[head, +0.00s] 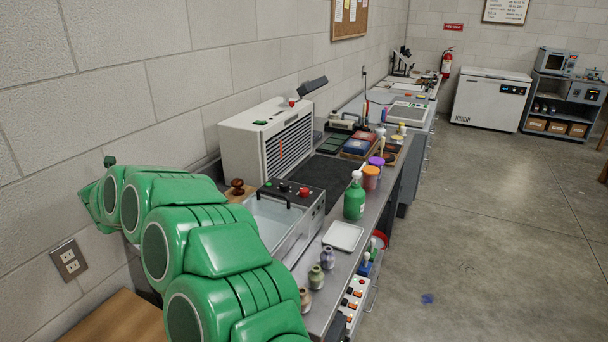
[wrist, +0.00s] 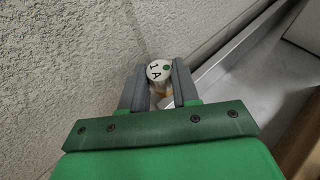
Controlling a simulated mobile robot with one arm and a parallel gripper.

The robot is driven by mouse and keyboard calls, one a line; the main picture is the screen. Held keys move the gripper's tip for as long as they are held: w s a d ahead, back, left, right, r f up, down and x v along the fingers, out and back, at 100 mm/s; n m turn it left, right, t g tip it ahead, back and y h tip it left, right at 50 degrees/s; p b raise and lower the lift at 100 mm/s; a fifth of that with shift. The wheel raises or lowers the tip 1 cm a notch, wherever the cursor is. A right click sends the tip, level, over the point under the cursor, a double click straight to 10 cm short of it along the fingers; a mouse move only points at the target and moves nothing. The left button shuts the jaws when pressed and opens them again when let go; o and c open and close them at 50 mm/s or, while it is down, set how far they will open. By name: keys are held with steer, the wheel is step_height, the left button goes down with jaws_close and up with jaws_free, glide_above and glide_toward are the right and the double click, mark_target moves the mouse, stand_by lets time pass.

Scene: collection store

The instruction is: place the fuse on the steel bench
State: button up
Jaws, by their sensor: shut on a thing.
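My gripper (wrist: 160,88) is shut on the fuse (wrist: 159,71) in the wrist view. The fuse is a small pale cylinder with a round white end marked "1A" and a green dot. Its lower part, between the fingers, looks tan. The fuse is held beside a rough pale wall, with a smooth grey surface to its right; I cannot tell whether it touches anything. In the head view the steel bench (head: 343,271) runs along the left wall. My gripper and the fuse do not show in the head view; my green arm covers the bench's near left part.
Small vases (head: 317,277), a white tray (head: 342,237) and a green pump bottle (head: 354,200) stand along the bench front. Behind are a clear tank (head: 270,218) and a white slatted cabinet (head: 266,143). Small bare patches show between them. The floor (head: 490,220) to the right is mostly open.

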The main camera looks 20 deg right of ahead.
steer(key=w+d+r+m+h, duration=0.1)
steer(key=w+d+m+h, duration=0.1)
steer(key=d+m+h, duration=0.45)
steer(key=s+d+f+m+g+h, duration=0.5)
steer(key=s+d+f+m+h, duration=0.1)
steer(key=s, duration=0.1)
steer(key=shift+d+m+g+h, duration=0.2)
steer(key=shift+m+g+h, duration=0.1)
steer(key=shift+m+h, duration=0.05)
steer(key=shift+f, duration=0.1)
steer(key=shift+f, duration=4.9)
steer(key=shift+f, duration=0.25)
steer(key=o, duration=1)
steer(key=shift+o, duration=0.2)
steer(key=shift+r, duration=0.1)
